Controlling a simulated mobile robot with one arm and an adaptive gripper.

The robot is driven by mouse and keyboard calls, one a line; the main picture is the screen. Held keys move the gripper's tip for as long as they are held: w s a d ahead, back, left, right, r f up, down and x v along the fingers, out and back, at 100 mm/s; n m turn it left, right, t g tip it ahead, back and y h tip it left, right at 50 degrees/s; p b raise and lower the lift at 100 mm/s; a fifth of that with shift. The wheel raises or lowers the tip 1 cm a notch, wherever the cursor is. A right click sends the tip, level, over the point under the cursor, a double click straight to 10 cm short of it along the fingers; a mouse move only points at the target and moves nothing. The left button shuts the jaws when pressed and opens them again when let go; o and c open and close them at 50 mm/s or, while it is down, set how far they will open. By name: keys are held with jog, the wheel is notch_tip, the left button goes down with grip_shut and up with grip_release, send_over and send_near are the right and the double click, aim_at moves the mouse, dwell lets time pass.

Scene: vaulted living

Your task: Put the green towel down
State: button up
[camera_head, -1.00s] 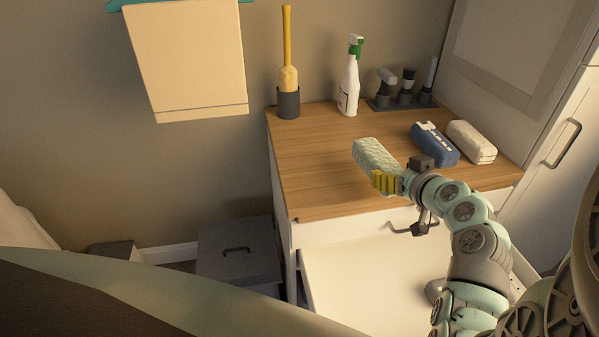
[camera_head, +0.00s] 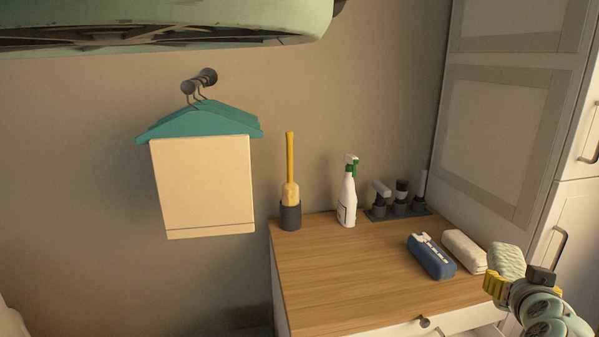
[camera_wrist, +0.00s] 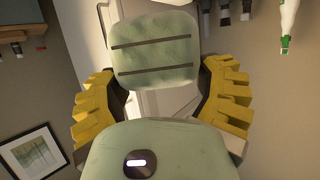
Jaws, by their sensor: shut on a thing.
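The green towel (camera_head: 506,259) is a pale green, textured folded bundle at the right of the head view. My gripper (camera_head: 495,288) has yellow fingers closed on its lower end, and the towel sticks up from them. It appears in front of the counter's right end, beside the white towel in the picture; its height over the wood is hard to tell. In the wrist view the towel (camera_wrist: 155,52), with two dark bands, sits between the yellow fingers. A rolled blue towel (camera_head: 431,256) and a rolled white towel (camera_head: 464,251) lie on the wooden counter (camera_head: 345,285).
A brush in a dark holder (camera_head: 290,215), a spray bottle (camera_head: 347,195) and a dark rack (camera_head: 400,208) line the counter's back. Its left and middle are bare. A tall white cabinet (camera_head: 500,160) stands right. A cream cloth (camera_head: 203,185) hangs on a teal hanger.

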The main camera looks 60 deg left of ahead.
jog(key=d+r+m+h+p, duration=0.1)
jog(key=d+m+h, duration=0.1)
jog(key=d, duration=0.3)
jog(key=d+r+m+t+h, duration=0.1)
jog(key=d+m+h, duration=0.1)
jog(key=d, duration=0.3)
jog(key=d+r+m+h+p, duration=0.1)
jog(key=d+m+h, duration=0.1)
jog(key=d, duration=0.4)
jog(key=shift+r+t+h+p, duration=0.3)
jog(key=shift+h, duration=0.1)
jog(key=r+p, duration=3.7)
jog(key=r, duration=0.1)
jog(key=shift+w+a+p, duration=0.15)
jog(key=shift+a+p, duration=0.1)
jog(key=shift+p, duration=0.15)
jog(key=shift+f, duration=0.1)
